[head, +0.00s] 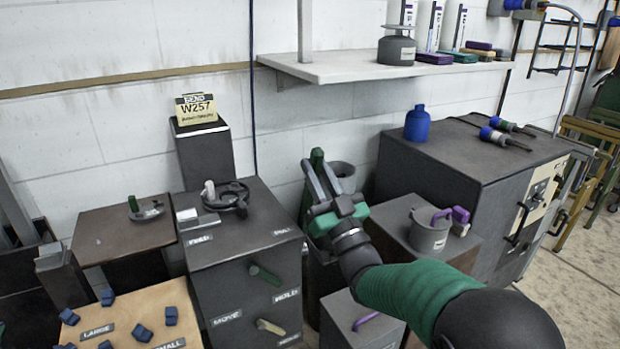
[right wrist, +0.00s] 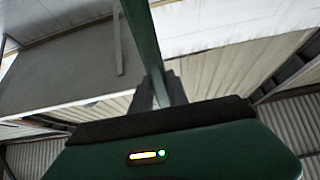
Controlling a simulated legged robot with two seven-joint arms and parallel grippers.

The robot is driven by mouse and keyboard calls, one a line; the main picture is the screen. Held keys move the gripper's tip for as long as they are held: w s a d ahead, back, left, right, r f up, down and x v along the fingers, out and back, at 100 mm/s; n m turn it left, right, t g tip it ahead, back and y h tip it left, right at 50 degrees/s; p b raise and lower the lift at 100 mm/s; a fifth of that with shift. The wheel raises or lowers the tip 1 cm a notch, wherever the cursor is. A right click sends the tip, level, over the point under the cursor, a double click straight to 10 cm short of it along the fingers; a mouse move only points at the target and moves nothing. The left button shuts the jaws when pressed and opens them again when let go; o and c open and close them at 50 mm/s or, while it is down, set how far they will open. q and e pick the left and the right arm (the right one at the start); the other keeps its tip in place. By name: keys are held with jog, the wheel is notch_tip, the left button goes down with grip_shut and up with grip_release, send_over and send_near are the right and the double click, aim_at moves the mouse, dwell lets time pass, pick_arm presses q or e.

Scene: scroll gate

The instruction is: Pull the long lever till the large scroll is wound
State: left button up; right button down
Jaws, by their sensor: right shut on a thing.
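My right gripper (head: 324,182) reaches in from the lower right, in the middle of the head view. It is shut on a long green lever, whose green top end (head: 317,157) sticks up above the fingers. The right wrist view shows the long green bar of the lever (right wrist: 142,40) running up and away from between the dark fingertips (right wrist: 154,92). The lower part of the lever is hidden behind the gripper in the head view. I cannot make out the large scroll in either view. My left gripper is not in view.
A dark cabinet (head: 240,235) with labelled green and tan handles stands left of the gripper. A grey box with a cup (head: 430,236) is close on the right, before a larger dark cabinet (head: 420,165). A white shelf (head: 340,66) hangs above. Blue blocks lie on a board (head: 125,318).

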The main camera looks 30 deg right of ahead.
jog(key=shift+s+f, duration=0.15)
jog(key=c, duration=1.3)
grip_release()
jog(key=b+v, duration=1.2)
jog(key=v, duration=0.4)
jog(key=shift+s+f, duration=0.25)
jog(key=shift+s, duration=0.05)
